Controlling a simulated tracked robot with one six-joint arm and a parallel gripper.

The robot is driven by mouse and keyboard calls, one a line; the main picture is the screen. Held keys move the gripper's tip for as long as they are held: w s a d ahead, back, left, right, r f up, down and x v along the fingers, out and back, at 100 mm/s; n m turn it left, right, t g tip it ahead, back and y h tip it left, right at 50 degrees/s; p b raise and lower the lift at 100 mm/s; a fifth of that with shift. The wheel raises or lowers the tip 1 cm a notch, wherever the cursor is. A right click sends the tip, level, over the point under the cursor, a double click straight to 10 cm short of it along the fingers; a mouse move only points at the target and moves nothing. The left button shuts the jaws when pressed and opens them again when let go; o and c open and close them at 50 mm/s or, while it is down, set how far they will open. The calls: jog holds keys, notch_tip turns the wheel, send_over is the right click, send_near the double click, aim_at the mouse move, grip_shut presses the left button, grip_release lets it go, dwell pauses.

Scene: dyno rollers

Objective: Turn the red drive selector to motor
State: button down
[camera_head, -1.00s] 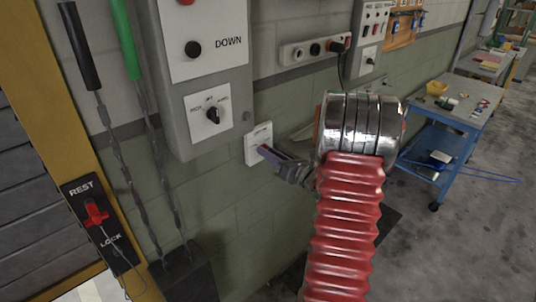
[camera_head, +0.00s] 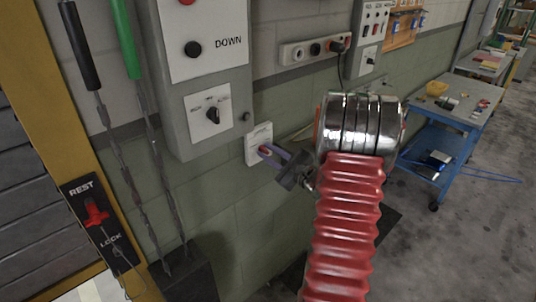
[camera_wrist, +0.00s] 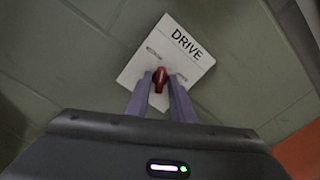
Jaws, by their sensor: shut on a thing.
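The red drive selector (camera_wrist: 159,79) sits on a white wall plate (camera_wrist: 196,50) marked DRIVE, with smaller words at either side of the knob. The left word is hard to read and the right one is partly hidden. My gripper (camera_wrist: 160,88) is shut on the selector, one finger on each side, and looks rolled relative to the plate in the wrist view. In the head view the selector plate (camera_head: 254,139) is on the green wall, and my gripper (camera_head: 267,151) reaches it from the right. Part of the knob shows between the fingers.
A grey control box (camera_head: 203,75) with a black rotary switch (camera_head: 213,115) hangs just above left of the plate. A REST/LOCK panel (camera_head: 97,217) with a red handle is lower left. A socket strip (camera_head: 315,49) is above right. A blue cart (camera_head: 440,150) stands farther right.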

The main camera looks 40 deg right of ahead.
jog(key=shift+n, duration=1.3)
jog(key=shift+a+f, duration=0.1)
jog(key=c, duration=1.8)
grip_release()
jog(key=shift+c, duration=0.2)
jog(key=shift+s, duration=0.1)
jog(key=shift+s, duration=0.55)
jog(key=s, duration=1.2)
jog(key=shift+s+d, duration=0.2)
jog(key=shift+s, duration=0.1)
